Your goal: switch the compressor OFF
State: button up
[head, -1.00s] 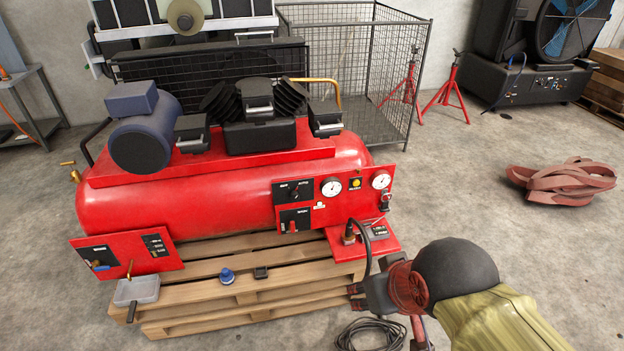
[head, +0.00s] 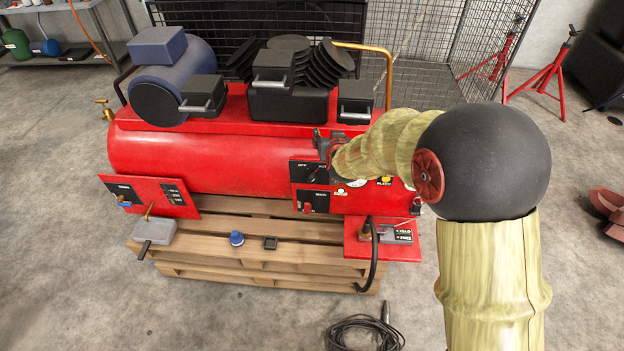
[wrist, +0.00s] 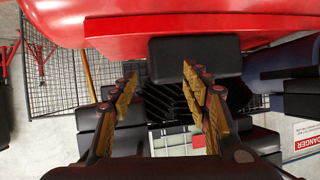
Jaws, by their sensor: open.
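The red compressor (head: 210,160) lies on a wooden pallet with its control panel (head: 345,201) at front right. A black switch plate (head: 303,172) on the panel reads OFF at its left; its right side and knob are partly hidden by my gripper. Below it is a black plate with a small red lever (head: 307,207), labelled MAIN. My gripper (head: 322,148) is at the top of the switch plate in the head view; contact cannot be told. In the wrist view my gripper (wrist: 163,88) is open and empty, with the red tank and black pump parts beyond.
A left red panel (head: 150,196) carries more controls. A black hose (head: 374,255) hangs at front right. A coiled cable (head: 362,333) lies on the floor.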

jog(key=w+a+f+t, duration=0.1)
jog(key=w+a+f, duration=0.2)
jog(key=f, duration=0.5)
jog(key=t+h, duration=0.1)
jog(key=t, duration=0.1)
send_over(312, 181)
jog(key=v, duration=0.2)
notch_tip(312, 181, down, 7)
jog(key=s+f+t+h+p, duration=0.1)
jog(key=s+f+t, duration=0.3)
jog(key=f, duration=0.9)
jog(key=shift+n+g, duration=0.4)
jog(key=shift+g, duration=0.3)
jog(key=w+b, duration=0.1)
jog(key=w, duration=0.5)
jog(key=shift+w+a+f+b, duration=0.1)
jog(key=shift+w+a+b, duration=0.1)
jog(key=shift+b, duration=0.15)
jog(key=shift+c, duration=0.7)
jog(key=c, duration=1)
